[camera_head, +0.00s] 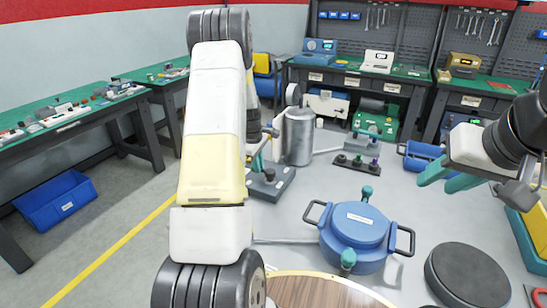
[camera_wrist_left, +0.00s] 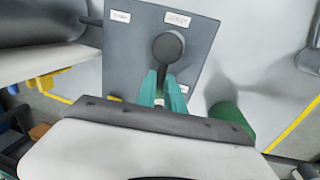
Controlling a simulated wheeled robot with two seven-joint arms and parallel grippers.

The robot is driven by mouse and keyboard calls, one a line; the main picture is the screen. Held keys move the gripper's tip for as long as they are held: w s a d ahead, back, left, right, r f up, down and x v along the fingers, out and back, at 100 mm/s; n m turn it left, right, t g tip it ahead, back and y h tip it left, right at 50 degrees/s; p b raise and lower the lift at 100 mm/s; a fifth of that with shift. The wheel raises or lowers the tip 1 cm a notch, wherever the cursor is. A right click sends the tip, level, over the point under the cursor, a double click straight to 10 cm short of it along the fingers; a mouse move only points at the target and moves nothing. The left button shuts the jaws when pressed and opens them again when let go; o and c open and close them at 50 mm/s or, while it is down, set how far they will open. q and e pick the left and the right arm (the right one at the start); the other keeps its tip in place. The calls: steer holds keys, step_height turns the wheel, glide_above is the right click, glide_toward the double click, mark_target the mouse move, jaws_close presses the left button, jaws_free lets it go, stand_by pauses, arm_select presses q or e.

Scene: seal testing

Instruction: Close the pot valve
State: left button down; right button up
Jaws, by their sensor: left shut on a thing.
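My left gripper (camera_wrist_left: 162,84) has teal fingers shut on a dark handle with a round head (camera_wrist_left: 168,47). The handle stands on a grey plate (camera_wrist_left: 128,48) with small white labels too blurred to read. In the head view the plate (camera_head: 282,188) lies behind my left arm, with the dark handle (camera_head: 270,175) near its edge; my arm hides much of this area. A blue lidded pot (camera_head: 358,225) with black side handles and green clamps sits right of the plate. My right gripper (camera_head: 448,177) is at the right edge, its teal fingers apart and empty.
A grey metal cylinder (camera_head: 298,137) stands behind the plate. A dark round disc (camera_head: 466,277) lies right of the pot. A round wooden top (camera_head: 318,291) is at the front. Workbenches (camera_head: 62,122) line the left and back. Grey floor is open between plate and pot.

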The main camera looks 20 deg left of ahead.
arm_select(q)
steer(key=shift+w+m, duration=0.2)
steer(key=shift+m, duration=0.1)
steer(key=m, duration=0.1)
steer(key=w+m, duration=0.1)
steer(key=m, duration=0.1)
steer(key=shift+w+d+m+h, duration=0.15)
steer(key=shift+w+m+h, duration=0.05)
steer(key=shift+m+h, duration=0.1)
steer(key=m, duration=0.1)
steer(key=w+m, duration=0.1)
steer(key=m, duration=0.1)
steer(key=shift+w+d+m+g+h, duration=0.15)
steer(key=shift+d+m+g+h, duration=0.15)
steer(key=shift+d, duration=0.1)
steer(key=m, duration=0.2)
steer(key=w+d+m, duration=0.1)
steer(key=m, duration=0.1)
steer(key=shift+d+m+g, duration=0.2)
steer(key=shift+m+g, duration=0.1)
steer(key=shift+g, duration=0.1)
steer(key=m, duration=0.1)
steer(key=d+m, duration=0.1)
steer(key=m, duration=0.1)
steer(key=shift+w+d+g+h, duration=0.15)
steer(key=shift+w+g+h, duration=0.1)
steer(key=shift+g+h, duration=0.05)
steer(key=shift+d+m, duration=0.45)
steer(key=shift+m, duration=0.75)
steer(key=shift+g, duration=0.3)
